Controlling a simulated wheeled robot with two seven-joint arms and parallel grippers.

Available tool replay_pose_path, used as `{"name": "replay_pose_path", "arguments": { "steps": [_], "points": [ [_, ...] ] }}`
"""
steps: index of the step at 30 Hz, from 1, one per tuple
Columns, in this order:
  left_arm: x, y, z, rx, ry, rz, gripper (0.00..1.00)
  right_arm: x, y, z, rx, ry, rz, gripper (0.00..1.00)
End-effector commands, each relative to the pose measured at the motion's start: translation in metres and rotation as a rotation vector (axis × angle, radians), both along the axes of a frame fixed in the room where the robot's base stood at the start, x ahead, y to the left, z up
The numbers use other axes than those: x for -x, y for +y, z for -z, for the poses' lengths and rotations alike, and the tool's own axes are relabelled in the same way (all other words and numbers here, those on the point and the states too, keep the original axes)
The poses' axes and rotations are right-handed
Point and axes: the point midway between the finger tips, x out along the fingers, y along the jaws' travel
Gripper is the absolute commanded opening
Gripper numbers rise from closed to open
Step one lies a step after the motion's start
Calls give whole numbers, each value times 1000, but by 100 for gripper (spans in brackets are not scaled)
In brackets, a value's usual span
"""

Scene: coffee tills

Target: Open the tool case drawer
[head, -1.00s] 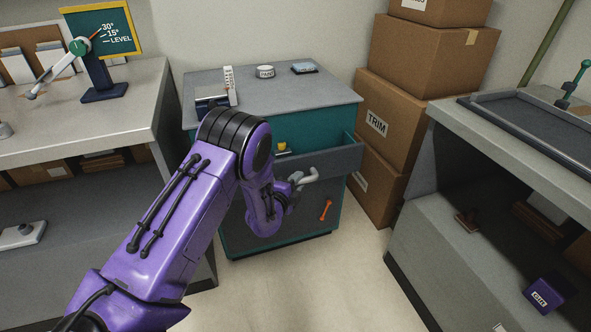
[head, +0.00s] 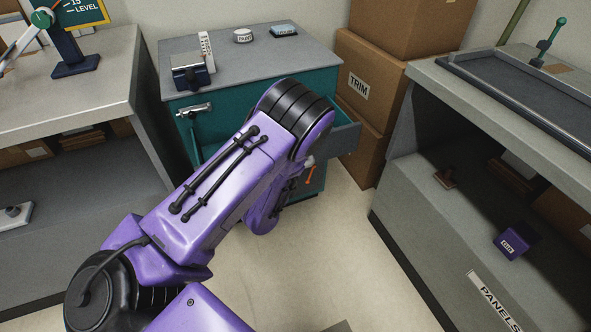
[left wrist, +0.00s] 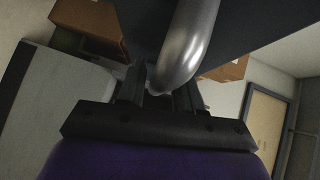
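The tool case (head: 255,49) is a teal cabinet with a grey top. Its drawer (head: 346,138) stands pulled out to the front, with part of its inside visible at the right end. My purple left arm covers the drawer's middle and hides my left gripper in the head view. In the left wrist view, the drawer's curved metal handle (left wrist: 188,42) runs down between the dark fingers of my left gripper (left wrist: 160,88), which look closed on it. My right gripper is not in view.
A vise (head: 190,75), a white tin (head: 242,36) and a blue item (head: 284,30) sit on the case top. Workbenches stand left (head: 60,115) and right (head: 420,85). Stacked cartons (head: 375,85) stand close right of the case. Floor in front is clear.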

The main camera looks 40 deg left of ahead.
Motion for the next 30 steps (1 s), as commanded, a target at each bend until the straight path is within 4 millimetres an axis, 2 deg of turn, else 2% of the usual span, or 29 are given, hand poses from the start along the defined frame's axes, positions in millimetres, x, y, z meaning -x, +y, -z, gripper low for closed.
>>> {"name": "replay_pose_path", "arguments": {
  "steps": [11, 14, 21, 24, 30],
  "points": [
    [2, -6, 0, 1, 0, 11, 48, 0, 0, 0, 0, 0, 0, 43],
    [18, -10, -2, -1, 4, 14, 48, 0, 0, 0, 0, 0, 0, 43],
    [74, -22, -10, -1, 4, 12, 48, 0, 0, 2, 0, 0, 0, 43],
    [91, -24, -12, 0, 3, 9, 48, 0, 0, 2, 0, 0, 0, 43],
    [102, -26, -15, 1, 0, 6, 48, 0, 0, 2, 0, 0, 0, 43]
  ]
}}
